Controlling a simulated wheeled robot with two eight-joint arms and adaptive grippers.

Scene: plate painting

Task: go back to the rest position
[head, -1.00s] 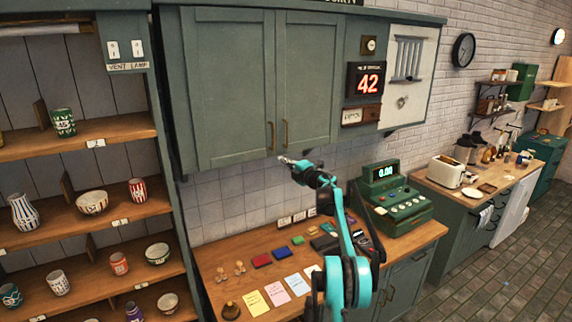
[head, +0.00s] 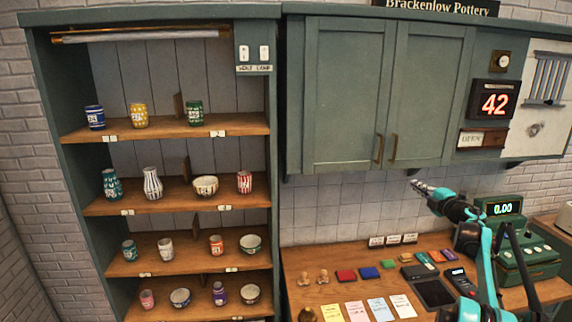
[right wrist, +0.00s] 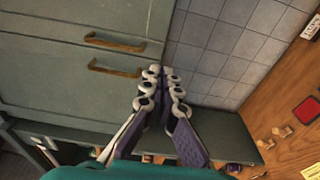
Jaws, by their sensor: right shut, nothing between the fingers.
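My right gripper (head: 418,186) is raised above the counter, in front of the tiled wall and below the green wall cabinet (head: 385,95). Its fingers are together and hold nothing. In the right wrist view the shut gripper (right wrist: 163,80) points at the cabinet door with brass handles (right wrist: 115,68) and the tiles beside it. My teal right arm (head: 487,265) rises from the lower right of the head view. My left gripper is in neither view.
A shelf unit (head: 160,196) with cups, bowls and vases stands at the left. The wooden counter (head: 300,260) carries stamps, ink pads, paper cards, and a dark tablet-like pad (head: 430,290). A green cash register (head: 510,240) stands at the right, close to my arm.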

